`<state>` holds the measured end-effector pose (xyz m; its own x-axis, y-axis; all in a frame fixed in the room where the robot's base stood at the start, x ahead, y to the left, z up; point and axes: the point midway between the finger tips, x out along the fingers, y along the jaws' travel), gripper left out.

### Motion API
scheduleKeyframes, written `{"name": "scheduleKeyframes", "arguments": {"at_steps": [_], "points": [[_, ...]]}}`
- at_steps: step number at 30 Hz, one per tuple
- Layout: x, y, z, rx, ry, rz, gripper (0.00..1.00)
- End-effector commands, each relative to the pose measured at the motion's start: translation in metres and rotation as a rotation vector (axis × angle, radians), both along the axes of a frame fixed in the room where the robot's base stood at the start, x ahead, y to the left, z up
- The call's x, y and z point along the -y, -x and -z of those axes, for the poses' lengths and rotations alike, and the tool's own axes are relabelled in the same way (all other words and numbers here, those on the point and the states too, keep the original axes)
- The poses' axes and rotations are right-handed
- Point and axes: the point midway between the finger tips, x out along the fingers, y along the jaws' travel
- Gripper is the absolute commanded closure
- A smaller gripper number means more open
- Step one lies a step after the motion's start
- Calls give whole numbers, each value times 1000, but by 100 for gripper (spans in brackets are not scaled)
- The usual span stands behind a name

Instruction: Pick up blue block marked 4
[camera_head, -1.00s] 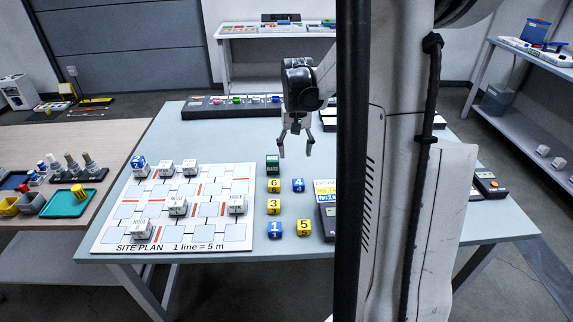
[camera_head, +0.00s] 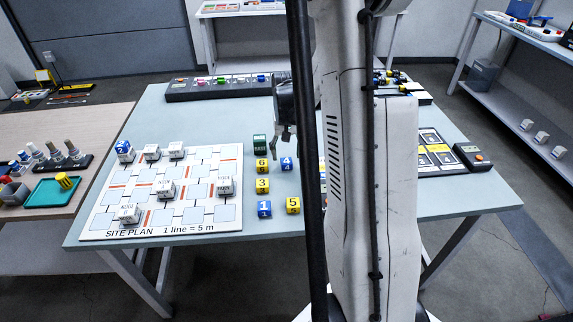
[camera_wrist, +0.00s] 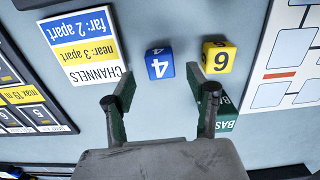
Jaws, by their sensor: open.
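The blue block marked 4 (camera_head: 286,164) sits on the light blue table, right of the yellow block marked 6 (camera_head: 261,165). In the wrist view, the blue block (camera_wrist: 159,64) lies ahead of my gripper (camera_wrist: 162,88), between the lines of its two fingers. The yellow 6 block (camera_wrist: 219,57) is just beside it, in front of the other finger. My gripper is open with nothing between its fingers. In the head view, my gripper (camera_head: 287,135) is partly hidden behind my own column.
A green block marked BASE (camera_head: 259,144) stands behind the 6 block. Yellow 3 (camera_head: 262,186), blue 1 (camera_head: 264,209) and yellow 5 (camera_head: 293,205) stand in front. The site plan board (camera_head: 205,223) lies left. A channels card (camera_wrist: 85,47) lies beside the 4 block.

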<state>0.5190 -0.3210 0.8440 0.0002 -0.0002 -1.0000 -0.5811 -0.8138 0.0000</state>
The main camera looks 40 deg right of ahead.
Motion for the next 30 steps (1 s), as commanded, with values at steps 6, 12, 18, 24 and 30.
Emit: {"name": "scheduleKeyframes", "arguments": {"at_steps": [6, 12, 18, 24, 30], "points": [[0, -2, 30, 0, 0, 0, 48], [0, -2, 37, 0, 0, 0, 48], [0, -2, 37, 0, 0, 0, 56], [0, -2, 36, 0, 0, 0, 82], [0, -2, 36, 0, 0, 0, 90]]}}
